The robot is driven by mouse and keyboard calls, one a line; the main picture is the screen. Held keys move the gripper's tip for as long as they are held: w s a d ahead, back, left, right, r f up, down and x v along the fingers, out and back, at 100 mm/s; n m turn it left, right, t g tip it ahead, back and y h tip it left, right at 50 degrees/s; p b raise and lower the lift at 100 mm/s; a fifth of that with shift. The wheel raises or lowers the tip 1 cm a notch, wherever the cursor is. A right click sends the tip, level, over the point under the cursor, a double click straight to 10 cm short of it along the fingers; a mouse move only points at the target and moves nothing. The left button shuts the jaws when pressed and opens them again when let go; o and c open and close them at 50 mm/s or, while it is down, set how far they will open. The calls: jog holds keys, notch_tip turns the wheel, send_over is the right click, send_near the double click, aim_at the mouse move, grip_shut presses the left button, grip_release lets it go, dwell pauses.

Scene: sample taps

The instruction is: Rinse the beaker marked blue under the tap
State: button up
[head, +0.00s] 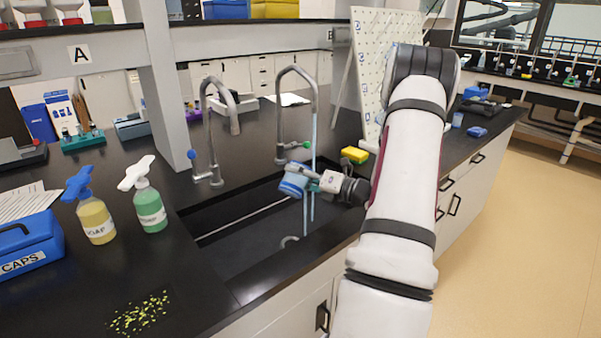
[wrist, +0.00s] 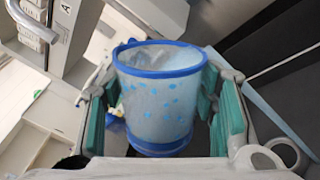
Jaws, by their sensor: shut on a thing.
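My gripper (head: 312,183) is shut on the beaker with blue bands (head: 292,181) and holds it tilted above the sink (head: 245,243). In the wrist view the beaker (wrist: 158,98) sits between the teal finger pads; it is clear, with a blue rim and blue specks on its wall. The right tap (head: 281,110), with a green handle, is running. Its water stream (head: 314,130) falls at the beaker and gripper, and thin streams show below them. Whether water enters the beaker I cannot tell. The left tap (head: 208,130), with a blue handle, shows no water.
A yellow soap bottle (head: 96,222) and a green bottle (head: 150,208) stand left of the sink. A yellow sponge (head: 354,155) lies behind my arm's end. A white pegboard (head: 378,60) stands behind. Yellow-green bits (head: 140,314) lie on the front counter.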

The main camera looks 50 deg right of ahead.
jog(key=m+p, duration=0.3)
jog(key=m, duration=0.4)
jog(key=shift+r, duration=0.1)
jog(key=shift+s+m+p, duration=0.1)
jog(key=shift+m+p, duration=1.55)
jog(key=shift+m, duration=0.45)
jog(key=shift+m+p, duration=1)
jog(key=shift+m, duration=1)
